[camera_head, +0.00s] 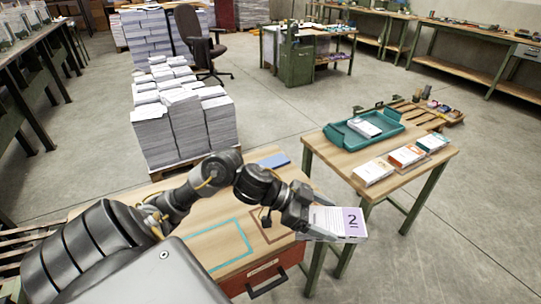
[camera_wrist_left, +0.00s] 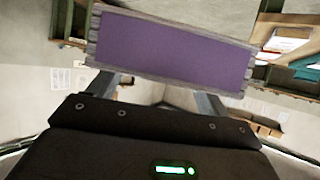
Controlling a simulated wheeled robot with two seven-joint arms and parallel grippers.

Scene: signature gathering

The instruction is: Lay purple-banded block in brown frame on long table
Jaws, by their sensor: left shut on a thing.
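The purple-banded block (camera_head: 340,222) is white with a purple end band marked "2". My left gripper (camera_head: 312,218) is shut on it and holds it in the air, out past the right edge of the near wooden table. In the left wrist view the block's purple face (camera_wrist_left: 172,50) fills the upper middle, between the fingers. The brown frame (camera_head: 256,226) is an outline on the near table (camera_head: 212,240), left of the gripper and partly hidden by my left arm. My right gripper is not in view.
A teal outline (camera_head: 248,243) lies left of the brown one, and a blue item (camera_head: 273,161) lies at the table's back. A side table to the right holds a teal tray (camera_head: 345,140) and three banded blocks (camera_head: 407,156). Paper stacks (camera_head: 185,125) stand behind.

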